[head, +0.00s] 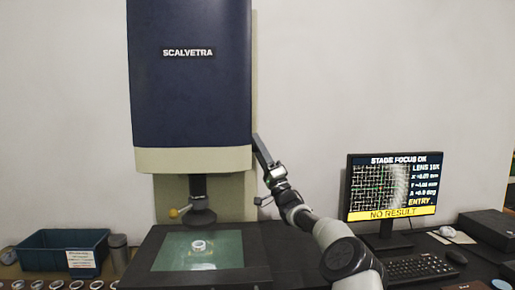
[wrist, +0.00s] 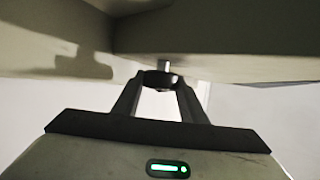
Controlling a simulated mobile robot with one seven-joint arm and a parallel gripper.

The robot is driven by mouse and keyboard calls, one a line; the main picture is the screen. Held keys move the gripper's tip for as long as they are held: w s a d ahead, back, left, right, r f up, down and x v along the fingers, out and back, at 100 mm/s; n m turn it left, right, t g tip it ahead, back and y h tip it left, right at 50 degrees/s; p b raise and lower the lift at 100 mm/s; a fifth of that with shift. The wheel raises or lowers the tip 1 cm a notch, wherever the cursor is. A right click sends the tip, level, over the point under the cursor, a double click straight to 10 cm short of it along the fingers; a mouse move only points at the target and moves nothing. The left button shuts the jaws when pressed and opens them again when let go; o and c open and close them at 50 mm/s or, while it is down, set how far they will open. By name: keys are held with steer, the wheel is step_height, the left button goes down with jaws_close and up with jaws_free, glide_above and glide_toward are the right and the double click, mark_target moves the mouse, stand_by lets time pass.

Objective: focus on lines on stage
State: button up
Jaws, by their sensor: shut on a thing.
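In the wrist view my gripper (wrist: 160,93) is shut on a dark round knob (wrist: 158,77), which sits on a short metal shaft from the pale machine housing. In the head view my arm reaches to the right side of the measuring machine (head: 190,80); the fingertips and knob cannot be made out there. A small pale ring (head: 199,246) lies on the greenish glass stage (head: 225,258), below the dark lens (head: 202,215). The monitor (head: 390,190) reads "STAGE FOCUS OK", with a light line grid, "LENS 10X", "ENTRY" and a yellow "NO RESULT" bar.
A yellow-ended lever (head: 175,213) sticks out left of the lens. A blue bin (head: 62,252) and several rings in a row stand at the lower left. A keyboard (head: 420,268), mouse (head: 456,257) and dark box (head: 488,229) are at the right. The machine housing is close around my gripper.

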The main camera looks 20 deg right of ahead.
steer(key=shift+h, duration=0.3)
steer(key=o, duration=1.1)
steer(key=shift+c, duration=0.2)
steer(key=v, duration=1.2)
steer(key=shift+d, duration=0.1)
